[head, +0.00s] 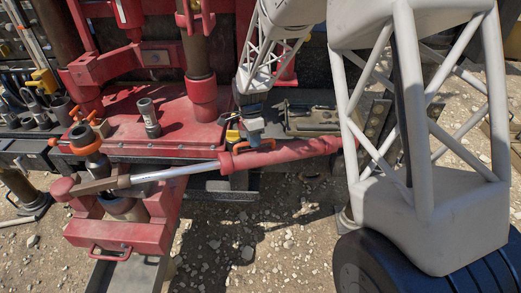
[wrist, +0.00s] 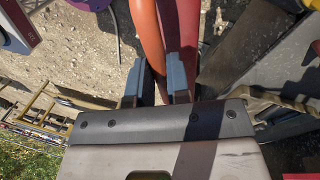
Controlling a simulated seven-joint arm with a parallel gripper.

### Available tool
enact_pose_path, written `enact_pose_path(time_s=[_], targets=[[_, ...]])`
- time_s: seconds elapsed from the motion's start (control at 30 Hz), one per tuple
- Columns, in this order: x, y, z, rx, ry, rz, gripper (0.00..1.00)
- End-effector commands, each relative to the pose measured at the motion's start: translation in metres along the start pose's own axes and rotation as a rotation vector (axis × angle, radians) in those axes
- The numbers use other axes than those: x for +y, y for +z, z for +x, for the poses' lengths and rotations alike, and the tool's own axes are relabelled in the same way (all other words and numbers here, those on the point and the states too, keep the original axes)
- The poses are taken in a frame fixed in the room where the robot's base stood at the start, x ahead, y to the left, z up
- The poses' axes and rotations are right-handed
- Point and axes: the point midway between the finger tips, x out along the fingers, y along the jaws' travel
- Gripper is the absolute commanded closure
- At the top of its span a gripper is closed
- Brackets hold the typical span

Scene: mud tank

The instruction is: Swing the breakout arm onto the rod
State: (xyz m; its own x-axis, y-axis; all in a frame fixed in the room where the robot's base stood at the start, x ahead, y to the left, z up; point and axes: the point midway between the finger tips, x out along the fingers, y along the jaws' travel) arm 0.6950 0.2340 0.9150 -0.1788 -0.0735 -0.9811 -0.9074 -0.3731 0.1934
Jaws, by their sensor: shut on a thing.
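The breakout arm is a long red beam (head: 300,150) with a bright silver shaft (head: 175,172), lying nearly level across the head view. Its red-tipped left end sits at the rod (head: 98,165), an upright dark pipe below an orange ring. My gripper (head: 252,138) is at the beam's middle, shut on the orange handle (head: 262,146). In the wrist view the orange handle (wrist: 147,35) passes between the two grey-blue fingers of my gripper (wrist: 157,78). The red beam (wrist: 188,35) runs close beside it. The exact contact between the arm's end and the rod is unclear.
A red deck (head: 185,120) with a loose grey fitting (head: 148,117) lies behind the beam. A red clamp block (head: 120,235) with a front handle stands below the beam's left end. Gravelly ground (head: 260,250) is open in front. Tools and fittings crowd the far left.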

Motion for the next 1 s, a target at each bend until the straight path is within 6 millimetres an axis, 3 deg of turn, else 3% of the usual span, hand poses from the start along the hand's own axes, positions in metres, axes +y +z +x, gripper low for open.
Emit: enact_pose_path(time_s=[0.13,0.47,0.5,0.57,1.0], targets=[[-0.015,-0.002,-0.004,-0.005,-0.002,0.035,1.00],[-0.020,-0.002,-0.007,-0.007,-0.009,0.041,1.00],[-0.020,-0.002,-0.007,-0.007,-0.009,0.041,0.69],[-0.020,-0.002,-0.007,-0.007,-0.008,0.041,0.60],[-0.017,-0.001,-0.010,-0.007,-0.002,0.040,0.58]])
